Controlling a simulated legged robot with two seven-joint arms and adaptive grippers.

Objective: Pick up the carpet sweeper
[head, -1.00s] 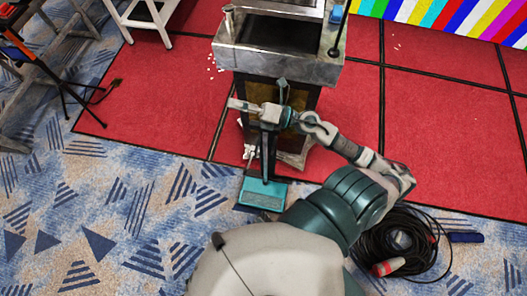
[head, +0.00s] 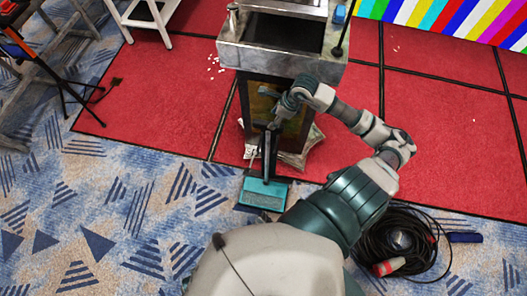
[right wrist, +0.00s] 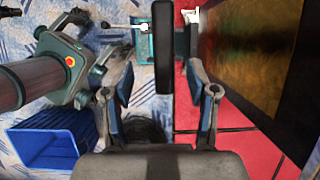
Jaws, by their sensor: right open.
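The carpet sweeper (head: 263,193) stands upright on the blue carpet with its teal head on the floor. Its thin dark handle (head: 268,152) rises in front of the metal cabinet. My right gripper (head: 272,122) is at the upper end of the handle. In the right wrist view my right gripper (right wrist: 160,82) is open. The dark handle (right wrist: 163,50) shows between its two fingers, with gaps on both sides. The teal sweeper head (right wrist: 143,45) is partly hidden behind it.
The metal cabinet (head: 285,65) stands close behind the sweeper. A coiled black cable (head: 400,245) lies to the right. A blue bin (right wrist: 45,145) is at the lower left of the wrist view. The patterned carpet (head: 130,225) left of the sweeper is clear.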

